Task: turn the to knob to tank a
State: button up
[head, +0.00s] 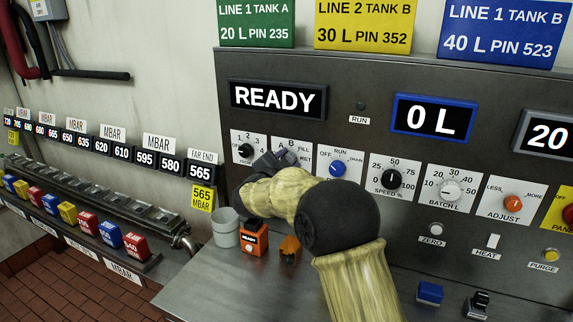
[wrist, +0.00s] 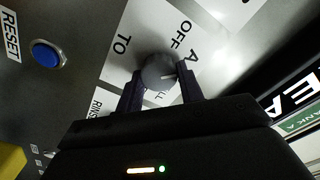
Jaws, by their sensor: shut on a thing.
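The TO knob (wrist: 158,70) is a small grey round knob on a white plate marked TO, OFF, A and FILL in the wrist view. My gripper (wrist: 159,84) is shut on it, one dark finger on each side. A pale mark on the knob points to the right in the wrist view, below the letter A; its exact setting is hard to tell. In the head view my gripper (head: 282,158) is at the panel's left part and hides the knob; A, B and FILL show around it on the plate.
Neighbouring knobs sit close by: a black numbered knob (head: 245,150) left, a blue OFF/RUN knob (head: 336,169) right, and a black speed knob (head: 391,179). A grey cup (head: 225,228) and orange boxes (head: 253,238) stand on the counter below. A READY display (head: 279,98) is above.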

jog(key=o, duration=1)
jog(key=b+v, duration=0.3)
jog(key=v, duration=1.4)
jog(key=shift+s, duration=0.2)
